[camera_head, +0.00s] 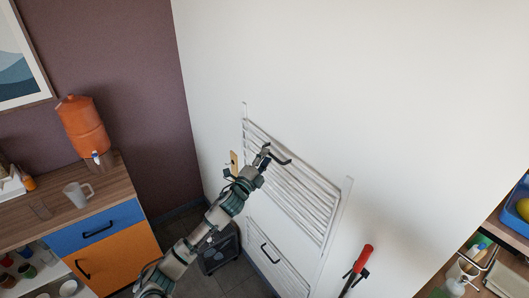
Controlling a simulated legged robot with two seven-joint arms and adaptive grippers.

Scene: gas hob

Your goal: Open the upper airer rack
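The upper airer rack (308,202) is a white slatted frame on the white wall, lying close to flat against it. Its dark handle (281,161) shows near the top of the slats. My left gripper (265,154) is right at the left end of this handle. I cannot tell whether it touches the handle or whether its fingers are open or shut. My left arm hides part of the rack's left side. The lower airer rack (285,272) is below, with its own dark handle (269,254). My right gripper is not in view.
A wooden-topped cabinet (115,190) with blue and orange fronts stands at left, bearing an orange dispenser (82,126) and a mug (77,193). A dark box (220,250) is on the floor. A red-handled object (362,260) is right of the racks. Shelves (511,240) stand far right.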

